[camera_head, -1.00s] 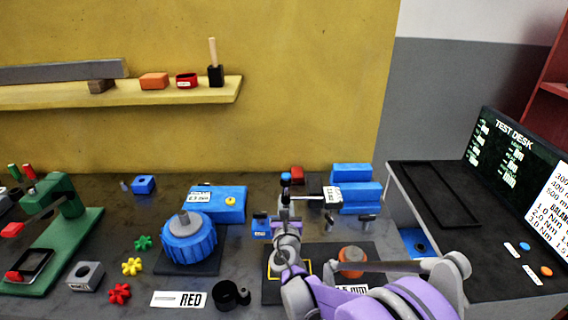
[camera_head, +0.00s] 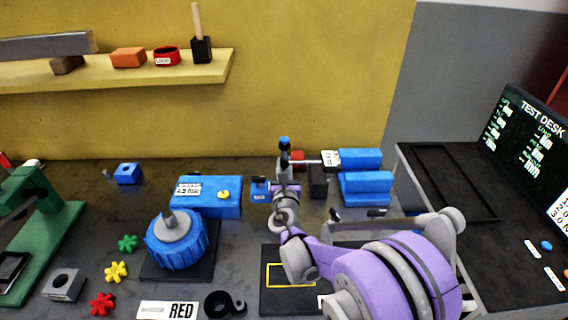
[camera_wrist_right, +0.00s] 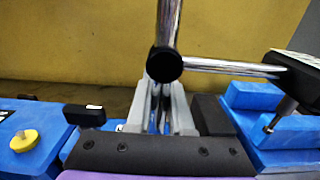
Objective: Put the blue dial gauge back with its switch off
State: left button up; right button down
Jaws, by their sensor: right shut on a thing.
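A metal gauge post (camera_head: 284,158) with a blue cap stands upright at the middle of the bench. A rod runs right from it to a black-and-white gauge head (camera_head: 330,160), seen dark from behind in the wrist view (camera_wrist_right: 293,70). My right gripper (camera_head: 284,190) is shut on the lower post; its grey fingers close on it below the black clamp in the wrist view (camera_wrist_right: 158,115). Whether the base touches the bench is hidden. My left gripper is out of view.
Blue stepped blocks (camera_head: 367,187) stand just right of the gauge head. A labelled blue box (camera_head: 208,197) and a ribbed blue drum (camera_head: 176,240) stand left. A dark mat with a yellow square (camera_head: 290,275) lies in front, partly behind my arm.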

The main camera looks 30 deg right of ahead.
jog(key=shift+f+b, duration=0.35)
jog(key=shift+f, duration=0.35)
jog(key=shift+f+b, duration=1.45)
jog(key=shift+f, duration=0.95)
jog(key=shift+f+b, duration=0.4)
jog(key=shift+f, duration=0.15)
jog(key=c, duration=0.7)
grip_release()
jog(key=shift+c, duration=0.2)
jog(key=v, duration=1.1)
jog(key=shift+b, duration=0.4)
jog(key=shift+f, duration=0.1)
